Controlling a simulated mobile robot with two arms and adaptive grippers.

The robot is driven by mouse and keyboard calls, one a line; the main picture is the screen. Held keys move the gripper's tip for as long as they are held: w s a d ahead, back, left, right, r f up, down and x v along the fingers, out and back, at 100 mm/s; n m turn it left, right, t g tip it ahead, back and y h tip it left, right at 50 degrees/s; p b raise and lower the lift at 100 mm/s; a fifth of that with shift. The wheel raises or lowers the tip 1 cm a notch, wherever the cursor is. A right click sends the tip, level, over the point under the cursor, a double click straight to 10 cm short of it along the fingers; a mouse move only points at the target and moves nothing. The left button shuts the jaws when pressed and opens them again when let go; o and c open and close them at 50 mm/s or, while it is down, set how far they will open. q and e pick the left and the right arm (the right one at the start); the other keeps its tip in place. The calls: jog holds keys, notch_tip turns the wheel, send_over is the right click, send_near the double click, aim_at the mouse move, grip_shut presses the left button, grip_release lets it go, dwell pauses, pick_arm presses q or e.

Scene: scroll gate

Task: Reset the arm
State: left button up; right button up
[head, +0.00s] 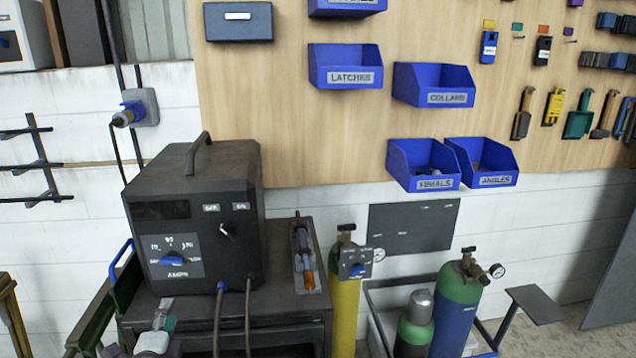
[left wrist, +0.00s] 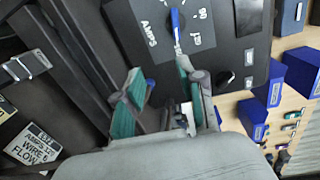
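My left gripper (head: 160,322) is at the lower left of the head view, in front of and below the dark welding machine (head: 150,220). Only part of it shows there. In the left wrist view, its two teal-padded fingers (left wrist: 163,95) stand apart with nothing seen between them. The machine's front panel, with its blue knob (head: 173,258) and the word AMPS, lies beyond the fingertips. In the left wrist view the blue knob (left wrist: 176,20) shows close to the right finger in the picture; contact cannot be told. My right gripper is in neither view.
The machine stands on a dark cart (head: 290,318) with a torch in a tray (head: 308,268). Cables hang in front. Gas cylinders (head: 457,300) stand to the right. Blue bins (head: 423,165) hang on the wooden board (head: 290,120). A green and yellow frame (head: 95,318) is at lower left.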

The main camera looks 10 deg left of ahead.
pick_arm(q)
jog(key=s+d+f+n+g+h, duration=0.2)
jog(key=s+d+f+n+g, duration=0.3)
jog(key=s, duration=0.5)
jog(key=s+d+f+n+g+h, duration=0.1)
jog(key=s+d+f+n+g, duration=0.4)
jog(key=s, duration=0.5)
jog(key=s+d+f+n+g+h, duration=0.25)
jog(key=s+d+f+n, duration=0.2)
jog(key=s+d, duration=0.4)
jog(key=s+a+f+m+g, duration=0.1)
jog(key=s+f, duration=0.1)
jog(key=f, duration=1.2)
jog(key=s+a+f+g, duration=0.1)
jog(key=s+f, duration=0.1)
jog(key=f, duration=1.2)
jog(key=s+a+f+g+b, duration=0.1)
jog(key=s+a+f, duration=0.2)
jog(key=s+f, duration=1.2)
jog(key=shift+s+y, duration=0.3)
jog(key=shift+y, duration=0.05)
